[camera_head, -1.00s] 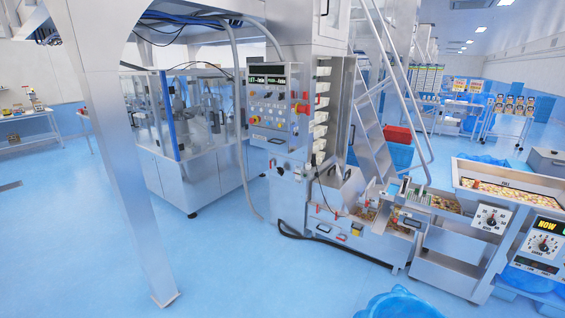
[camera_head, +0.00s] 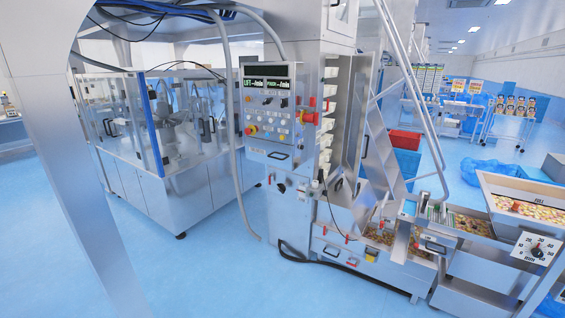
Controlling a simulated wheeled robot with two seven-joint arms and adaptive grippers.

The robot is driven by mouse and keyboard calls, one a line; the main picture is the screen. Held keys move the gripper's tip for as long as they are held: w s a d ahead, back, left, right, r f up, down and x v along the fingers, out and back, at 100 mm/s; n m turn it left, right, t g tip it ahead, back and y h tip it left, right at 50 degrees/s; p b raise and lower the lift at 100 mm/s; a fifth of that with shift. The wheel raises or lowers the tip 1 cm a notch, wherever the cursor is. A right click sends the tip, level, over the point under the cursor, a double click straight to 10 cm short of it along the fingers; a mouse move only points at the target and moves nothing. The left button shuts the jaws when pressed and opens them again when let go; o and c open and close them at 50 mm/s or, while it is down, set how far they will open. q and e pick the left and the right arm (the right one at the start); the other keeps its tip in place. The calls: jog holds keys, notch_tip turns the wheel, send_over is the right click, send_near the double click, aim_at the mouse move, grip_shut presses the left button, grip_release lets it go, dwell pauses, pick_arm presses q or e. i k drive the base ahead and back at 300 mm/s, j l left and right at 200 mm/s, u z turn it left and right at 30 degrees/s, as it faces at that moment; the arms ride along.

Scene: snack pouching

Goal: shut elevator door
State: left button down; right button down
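The elevator (camera_head: 290,200) is a tall silver cabinet in the middle of the head view. Several white buckets (camera_head: 327,120) show stacked in its open upright shaft. A tall metal door panel (camera_head: 355,125) stands swung out on the right side of the shaft, so the door looks open. A control panel (camera_head: 268,108) with a dark display, buttons, a red-and-yellow stop button and a red switch is on the front. Neither of my grippers is in view.
A silver post (camera_head: 75,200) stands close at the left. A glass-walled machine (camera_head: 165,130) is behind it. A snack hopper (camera_head: 525,205) and a dial are at the right. Blue floor in front is clear; a black cable lies on it.

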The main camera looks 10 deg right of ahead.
aim_at(360, 82)
jog(key=i+j, duration=0.1)
jog(key=i, duration=0.4)
jog(key=i+j, duration=0.15)
jog(key=i, duration=0.4)
jog(key=i+l, duration=0.15)
jog(key=i, duration=0.3)
jog(key=i+l+z, duration=0.1)
jog(key=i, duration=0.3)
jog(key=i+l, duration=0.75)
jog(key=l, duration=0.35)
jog(key=i+l, duration=0.1)
jog(key=l, duration=0.3)
jog(key=i+l, duration=0.15)
jog(key=l, duration=0.3)
jog(key=i+l, duration=0.1)
jog(key=l, duration=0.35)
jog(key=k+z, duration=0.05)
